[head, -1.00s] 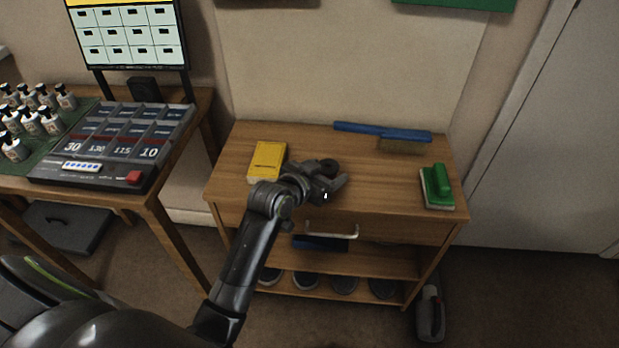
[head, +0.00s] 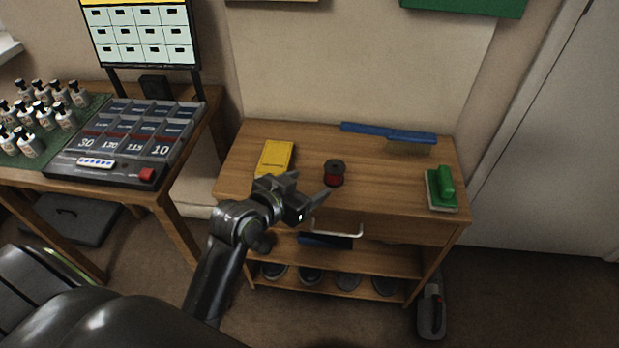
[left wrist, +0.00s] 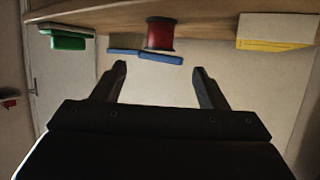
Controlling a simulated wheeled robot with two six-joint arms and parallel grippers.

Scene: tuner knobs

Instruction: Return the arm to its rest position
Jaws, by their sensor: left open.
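My left gripper (head: 308,191) is open and empty in the head view, in front of the small wooden cabinet's top near its front edge. Its two open fingers also show in the left wrist view (left wrist: 160,78), with nothing between them. A small dark spool with red on it (head: 334,174) stands on the cabinet top just beyond the fingertips, apart from them. The spool also shows in the left wrist view (left wrist: 160,34), beyond the fingers. My right gripper is not in view.
The cabinet top (head: 375,190) also bears a yellow box (head: 275,158), a blue-handled brush (head: 388,133) and a green-handled block (head: 442,188). A drawer handle (head: 337,228) sticks out below. At left a table holds a sectioned tray (head: 125,145) and several white bottles (head: 62,116).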

